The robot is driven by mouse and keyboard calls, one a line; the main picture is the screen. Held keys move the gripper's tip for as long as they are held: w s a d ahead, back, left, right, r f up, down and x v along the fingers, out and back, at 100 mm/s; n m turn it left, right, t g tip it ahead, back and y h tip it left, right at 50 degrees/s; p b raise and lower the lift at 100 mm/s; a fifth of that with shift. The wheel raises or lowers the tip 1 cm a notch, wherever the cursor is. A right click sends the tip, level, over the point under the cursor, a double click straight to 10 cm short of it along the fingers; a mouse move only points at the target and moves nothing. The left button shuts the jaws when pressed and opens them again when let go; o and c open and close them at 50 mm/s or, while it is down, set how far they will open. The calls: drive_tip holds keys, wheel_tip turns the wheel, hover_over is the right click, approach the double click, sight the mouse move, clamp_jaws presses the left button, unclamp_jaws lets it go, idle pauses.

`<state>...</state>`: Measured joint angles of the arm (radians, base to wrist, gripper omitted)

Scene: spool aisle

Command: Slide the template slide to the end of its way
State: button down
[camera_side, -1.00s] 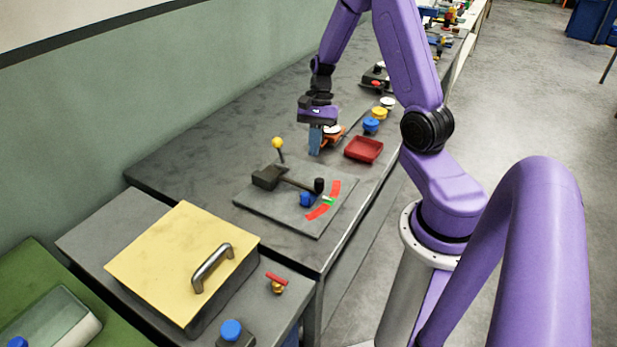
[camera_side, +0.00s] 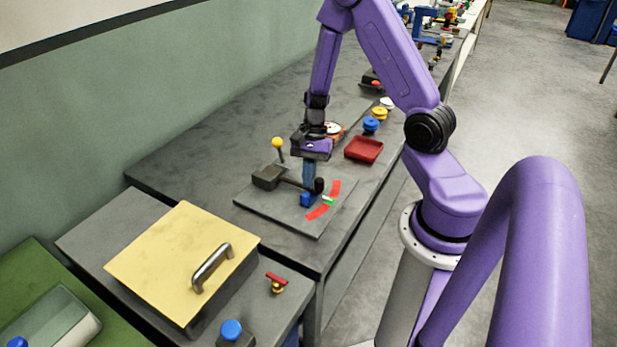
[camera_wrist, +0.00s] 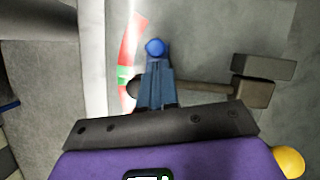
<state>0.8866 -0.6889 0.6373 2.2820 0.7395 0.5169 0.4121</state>
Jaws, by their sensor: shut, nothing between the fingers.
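No part is clearly marked as the template slide. A grey plate (camera_side: 285,218) on the bench bears a dark block (camera_side: 268,177) with a bar ending in a black knob (camera_side: 319,185), a blue knob (camera_side: 306,199) and a red and green arc scale (camera_side: 318,212). My gripper (camera_side: 308,187) is shut and empty, pointing down over the plate, just behind the blue knob and beside the black knob. In the wrist view the fingertips (camera_wrist: 156,65) reach close to the blue knob (camera_wrist: 155,47) and cover part of the bar (camera_wrist: 205,88). I cannot tell whether they touch either.
A yellow-ball lever (camera_side: 278,143) stands behind the plate. A red tray (camera_side: 364,149) and a blue round piece (camera_side: 371,124) lie farther along the bench. A yellow lid with a handle (camera_side: 212,268) is at the near left. Bare bench lies left of the plate.

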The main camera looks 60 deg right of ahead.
drive_tip(key=a, duration=0.6)
drive_tip(key=shift+a, duration=0.35)
drive_tip(key=shift+w+d, duration=0.15)
drive_tip(key=shift+d, duration=0.35)
drive_tip(key=d, duration=0.2)
drive_tip(key=w+d+r, duration=0.1)
drive_tip(key=shift+d, duration=0.2)
drive_tip(key=s+v, duration=0.1)
drive_tip(key=v, duration=0.8)
drive_tip(key=shift+w, duration=0.4)
